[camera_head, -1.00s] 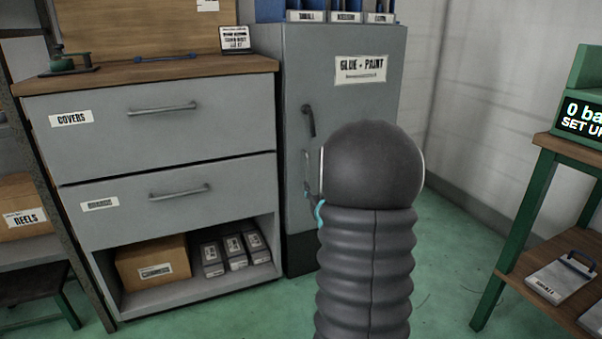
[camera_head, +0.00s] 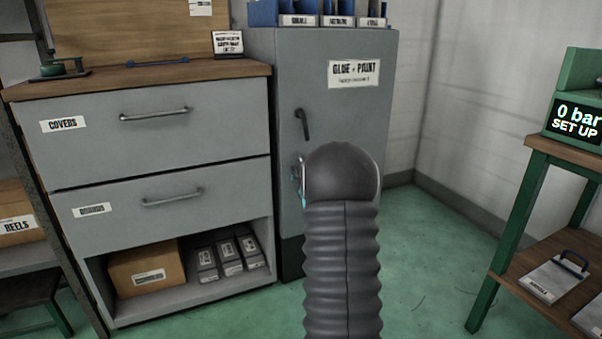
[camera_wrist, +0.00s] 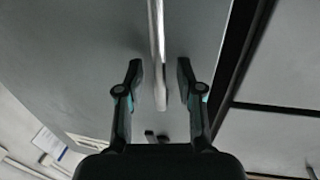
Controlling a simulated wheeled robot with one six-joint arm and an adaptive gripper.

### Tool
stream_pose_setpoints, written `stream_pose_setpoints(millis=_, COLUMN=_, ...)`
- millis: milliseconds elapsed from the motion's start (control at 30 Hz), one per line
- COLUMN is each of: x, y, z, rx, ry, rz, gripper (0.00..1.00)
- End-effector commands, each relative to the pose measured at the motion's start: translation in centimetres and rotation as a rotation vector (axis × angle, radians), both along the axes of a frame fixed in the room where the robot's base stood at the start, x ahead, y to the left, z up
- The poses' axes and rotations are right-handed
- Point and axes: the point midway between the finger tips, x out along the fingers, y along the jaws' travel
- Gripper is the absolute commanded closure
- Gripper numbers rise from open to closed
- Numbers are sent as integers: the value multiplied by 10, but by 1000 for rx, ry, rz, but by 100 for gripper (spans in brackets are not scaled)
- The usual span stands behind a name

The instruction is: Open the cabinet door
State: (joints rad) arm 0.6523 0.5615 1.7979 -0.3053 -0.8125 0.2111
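The grey cabinet door (camera_head: 345,120) carries a "GLUE + PAINT" label and looks shut. Its dark upright handle (camera_head: 304,125) is near the door's left edge. In the wrist view the handle (camera_wrist: 157,45) runs down from the top between the two fingers. My gripper (camera_wrist: 160,82) is open, one finger on each side of the handle's end, with gaps showing on both sides.
A drawer unit (camera_head: 165,160) with a wooden top stands left of the cabinet. Blue bins (camera_head: 265,14) sit on the cabinet. A green-legged bench (camera_head: 510,235) with a display stands at the right. Green floor between cabinet and bench is clear.

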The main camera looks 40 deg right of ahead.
Motion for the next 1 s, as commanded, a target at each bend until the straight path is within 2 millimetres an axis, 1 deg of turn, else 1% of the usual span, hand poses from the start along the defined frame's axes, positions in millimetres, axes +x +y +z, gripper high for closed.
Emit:
stream_pose_setpoints(millis=100, x=5, y=-2, z=-1, rx=0, ry=1, rz=0, gripper=63)
stream_pose_setpoints(millis=367, x=6, y=-3, z=0, rx=0, ry=0, rz=0, gripper=63)
stream_pose_setpoints(millis=400, x=6, y=-3, z=0, rx=0, ry=0, rz=0, gripper=68)
stream_pose_setpoints(millis=467, x=6, y=-3, z=0, rx=0, ry=0, rz=0, gripper=83)
stream_pose_setpoints(millis=500, x=6, y=-3, z=0, rx=0, ry=0, rz=0, gripper=93)
stream_pose_setpoints(millis=533, x=6, y=-3, z=0, rx=0, ry=0, rz=0, gripper=100)
stream_pose_setpoints(millis=867, x=5, y=-2, z=0, rx=0, ry=0, rz=3, gripper=100)
stream_pose_setpoints(millis=1000, x=4, y=2, z=0, rx=0, ry=0, rz=25, gripper=100)
